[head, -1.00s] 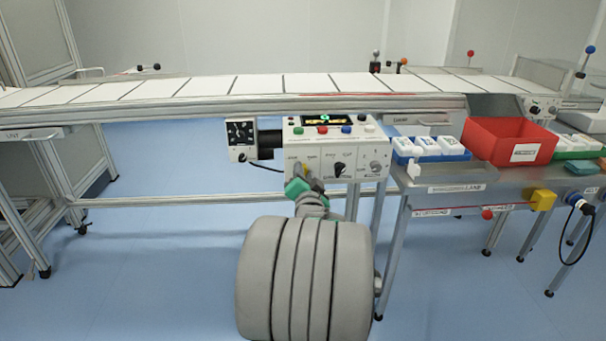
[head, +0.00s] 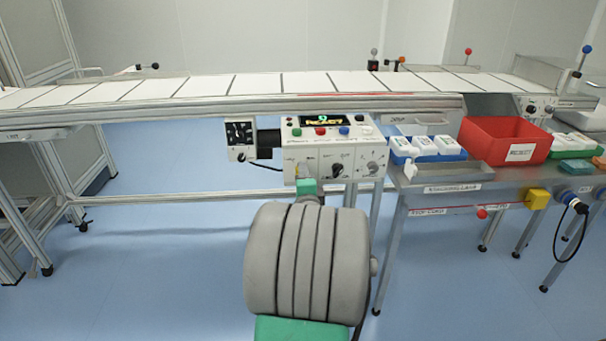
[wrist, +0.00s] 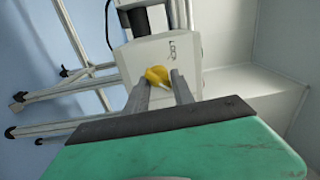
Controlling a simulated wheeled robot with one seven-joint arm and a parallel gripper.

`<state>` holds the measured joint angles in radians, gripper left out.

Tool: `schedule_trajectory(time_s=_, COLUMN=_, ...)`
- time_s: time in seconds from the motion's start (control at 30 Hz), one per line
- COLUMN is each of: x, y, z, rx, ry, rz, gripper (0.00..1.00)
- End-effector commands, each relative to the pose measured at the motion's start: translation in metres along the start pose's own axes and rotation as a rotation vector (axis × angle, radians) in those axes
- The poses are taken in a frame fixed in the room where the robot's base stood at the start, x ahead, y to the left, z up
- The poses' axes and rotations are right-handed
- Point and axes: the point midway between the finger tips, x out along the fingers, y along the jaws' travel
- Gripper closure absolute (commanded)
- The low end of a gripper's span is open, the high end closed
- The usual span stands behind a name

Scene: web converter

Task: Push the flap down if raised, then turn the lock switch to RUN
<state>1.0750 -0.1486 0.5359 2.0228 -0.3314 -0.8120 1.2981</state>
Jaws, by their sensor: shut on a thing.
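The control box (head: 340,148) hangs under the front edge of the conveyor, with coloured buttons and a lit display on top. On its front face is the yellow lock switch (wrist: 156,74), seen close up in the wrist view beside a label that appears to read LOCK. My gripper (wrist: 162,79) has its two grey fingers shut on the yellow switch. In the head view my gripper (head: 306,186) is at the lower left of the box front, and my arm hides much below it. I cannot make out a raised flap in either view. The switch's exact setting is unclear.
A black dial box (head: 240,138) sits left of the control box. On the right, a steel bench (head: 450,178) holds a red bin (head: 505,139) and a blue tray (head: 430,157) with white items. The blue floor in front is clear.

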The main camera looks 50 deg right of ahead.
Motion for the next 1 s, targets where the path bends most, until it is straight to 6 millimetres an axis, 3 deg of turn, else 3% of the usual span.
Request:
schedule_trajectory(time_s=0.6, x=-0.0004, y=0.0029, z=0.0, rx=0.047, ry=0.0, rz=0.005, gripper=1.0)
schedule_trajectory(time_s=0.63, x=-0.0004, y=0.0029, z=0.0, rx=0.047, ry=-0.001, rz=0.005, gripper=0.67)
schedule_trajectory(time_s=0.83, x=-0.0003, y=0.002, z=-0.0003, rx=0.045, ry=0.0, rz=0.003, gripper=0.51)
schedule_trajectory(time_s=1.0, x=-0.0002, y=0.0013, z=-0.0006, rx=0.044, ry=0.001, rz=0.002, gripper=0.5)
